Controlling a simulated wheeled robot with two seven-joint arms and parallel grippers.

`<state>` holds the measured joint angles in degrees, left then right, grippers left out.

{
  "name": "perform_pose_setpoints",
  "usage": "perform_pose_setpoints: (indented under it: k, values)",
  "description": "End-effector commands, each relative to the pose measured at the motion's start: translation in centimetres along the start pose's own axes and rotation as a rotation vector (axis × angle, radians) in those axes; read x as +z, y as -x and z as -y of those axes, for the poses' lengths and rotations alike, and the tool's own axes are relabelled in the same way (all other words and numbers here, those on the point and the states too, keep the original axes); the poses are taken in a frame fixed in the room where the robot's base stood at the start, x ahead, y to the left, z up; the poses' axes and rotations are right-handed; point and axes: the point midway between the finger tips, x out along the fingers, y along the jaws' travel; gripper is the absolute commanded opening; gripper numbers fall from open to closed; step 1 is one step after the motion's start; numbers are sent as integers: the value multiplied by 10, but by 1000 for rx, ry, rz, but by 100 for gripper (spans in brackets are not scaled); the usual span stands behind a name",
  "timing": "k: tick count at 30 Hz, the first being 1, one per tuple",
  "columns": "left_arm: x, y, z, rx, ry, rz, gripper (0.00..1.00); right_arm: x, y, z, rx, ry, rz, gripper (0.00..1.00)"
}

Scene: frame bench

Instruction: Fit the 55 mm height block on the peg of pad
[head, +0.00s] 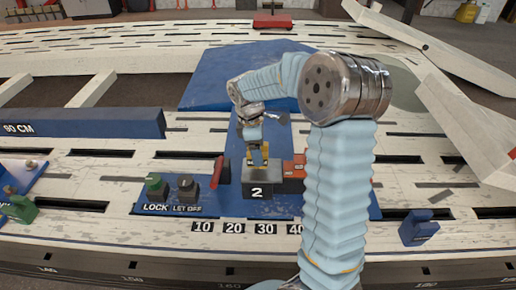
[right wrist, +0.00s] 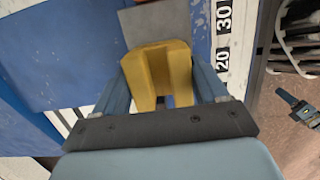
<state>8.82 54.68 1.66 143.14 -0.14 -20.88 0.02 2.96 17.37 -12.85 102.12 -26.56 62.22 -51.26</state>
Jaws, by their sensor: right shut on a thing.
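My right gripper (head: 257,160) reaches down over the blue base in the head view, its yellow fingers shut on a grey block (head: 259,171). The block sits right at or just above a dark pad marked 2 (head: 257,191); I cannot tell whether they touch. In the right wrist view the yellow fingers (right wrist: 158,65) end at a flat grey face of the block (right wrist: 155,22). A peg is not visible; the block and fingers hide that spot. The block's height cannot be read. My left gripper is not in view.
A red lever (head: 220,170), a green LOCK knob (head: 156,186) and a black LET OFF knob (head: 187,187) stand left of the pad. An orange-red block (head: 294,167) is close on the right. A blue block (head: 418,228) stands further right.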

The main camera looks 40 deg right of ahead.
Motion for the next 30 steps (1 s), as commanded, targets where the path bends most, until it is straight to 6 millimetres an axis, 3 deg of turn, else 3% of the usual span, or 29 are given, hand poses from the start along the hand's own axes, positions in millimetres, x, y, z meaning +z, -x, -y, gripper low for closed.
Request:
perform_pose_setpoints:
  k: [30]
  values:
    - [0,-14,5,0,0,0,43,-4,-23,0,2,0,-1,12]
